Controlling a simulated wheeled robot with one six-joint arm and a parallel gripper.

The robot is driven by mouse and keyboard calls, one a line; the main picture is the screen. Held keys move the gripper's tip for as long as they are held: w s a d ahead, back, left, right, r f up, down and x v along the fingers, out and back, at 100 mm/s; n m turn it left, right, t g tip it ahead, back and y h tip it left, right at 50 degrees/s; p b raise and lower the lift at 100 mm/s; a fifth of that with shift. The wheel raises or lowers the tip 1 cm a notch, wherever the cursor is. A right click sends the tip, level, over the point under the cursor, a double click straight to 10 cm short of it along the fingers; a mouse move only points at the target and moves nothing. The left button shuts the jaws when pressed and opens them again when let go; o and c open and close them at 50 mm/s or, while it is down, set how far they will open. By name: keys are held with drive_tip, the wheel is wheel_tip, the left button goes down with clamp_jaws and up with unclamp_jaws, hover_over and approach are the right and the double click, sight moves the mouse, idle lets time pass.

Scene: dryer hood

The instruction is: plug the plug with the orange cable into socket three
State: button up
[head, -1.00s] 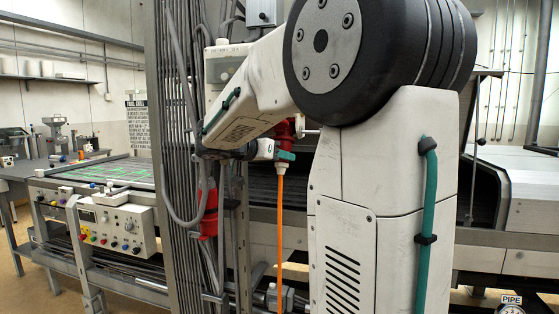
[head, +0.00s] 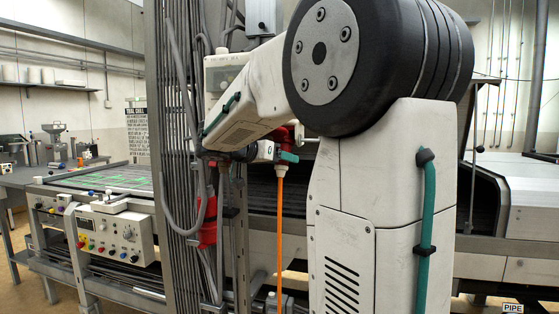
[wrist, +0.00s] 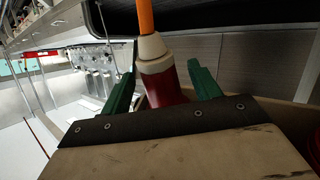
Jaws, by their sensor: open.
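The orange cable (head: 280,215) hangs straight down below my gripper (head: 287,157) in the head view. In the wrist view, its plug (wrist: 167,85) has a dark red body and a pale collar at the cable end. The plug stands between the two green fingers of my gripper (wrist: 161,70), which are apart, with a gap showing on each side. Red housing (head: 284,134) shows just above the fingers in the head view; whether it is plug or socket, and whether they are joined, I cannot tell. No socket number is readable.
A red connector (head: 207,222) on a grey cable hangs left of my gripper, by a bundle of vertical grey conduits (head: 172,120). A control box with knobs (head: 118,235) stands at the left. The dark dryer hood opening (head: 480,200) lies at the right.

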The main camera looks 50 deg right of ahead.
drive_tip(key=v, duration=0.8)
idle(0.5)
drive_tip(key=s+a+f+n+y, duration=0.3)
drive_tip(key=s+a+f+n, duration=0.15)
drive_tip(key=f, duration=0.25)
drive_tip(key=s+a+f+n+y, duration=0.3)
drive_tip(key=a+f+n+y, duration=0.15)
drive_tip(key=f+n, duration=0.2)
drive_tip(key=s+a+f+n+t+y, duration=0.1)
drive_tip(key=s+a+f+n+y, duration=0.2)
drive_tip(key=s+a, duration=0.4)
drive_tip(key=s+a+f+n+t+y, duration=0.2)
drive_tip(key=s+a+f, duration=0.3)
drive_tip(key=a, duration=0.6)
drive_tip(key=shift+s+a+f+n+t+y, duration=0.2)
drive_tip(key=shift+s+f+n+t+y, duration=0.1)
drive_tip(key=shift+s+n+y, duration=0.6)
